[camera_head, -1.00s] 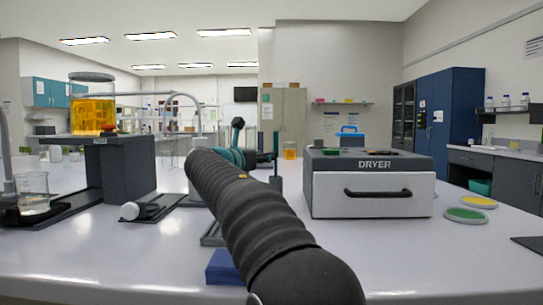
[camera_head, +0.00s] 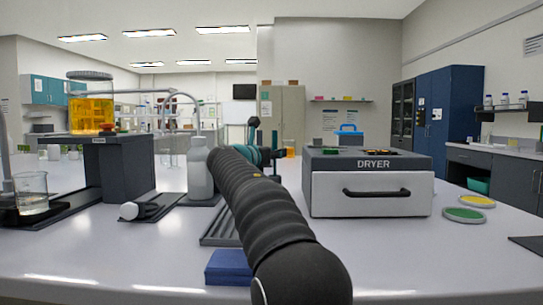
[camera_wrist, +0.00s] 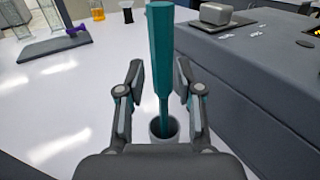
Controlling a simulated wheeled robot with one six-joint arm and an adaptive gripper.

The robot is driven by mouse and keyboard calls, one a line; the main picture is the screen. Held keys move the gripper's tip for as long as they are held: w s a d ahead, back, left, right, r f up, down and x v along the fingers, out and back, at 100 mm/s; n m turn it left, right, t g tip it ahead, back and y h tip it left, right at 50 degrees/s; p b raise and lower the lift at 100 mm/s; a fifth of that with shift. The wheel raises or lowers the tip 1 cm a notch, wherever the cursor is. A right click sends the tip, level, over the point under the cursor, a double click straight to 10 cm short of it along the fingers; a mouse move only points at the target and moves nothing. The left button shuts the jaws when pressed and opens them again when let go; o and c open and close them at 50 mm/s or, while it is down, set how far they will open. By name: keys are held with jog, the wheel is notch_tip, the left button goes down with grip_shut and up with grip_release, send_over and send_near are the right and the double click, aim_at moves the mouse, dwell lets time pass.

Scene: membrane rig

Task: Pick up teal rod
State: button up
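The teal rod (camera_wrist: 161,50) stands upright in a small grey round holder (camera_wrist: 163,128) in the wrist view. It has a thick upper part and a thinner lower part. My gripper (camera_wrist: 156,75) is open, with one finger on each side of the rod and a visible gap to each. No finger clearly touches it. In the head view my black ribbed arm (camera_head: 265,215) reaches forward and hides most of the gripper and the holder; a thin dark teal upright, likely the rod, shows beside the gripper (camera_head: 259,155).
The dryer (camera_head: 368,190) stands close on the right. A grey bottle (camera_head: 200,172) and a stand with an orange-filled jar (camera_head: 92,114) are on the left. A blue block (camera_head: 229,267) lies in front, near the arm. Green and yellow discs (camera_head: 464,214) lie far right.

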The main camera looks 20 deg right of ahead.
grip_shut()
jog(key=shift+r, duration=0.1)
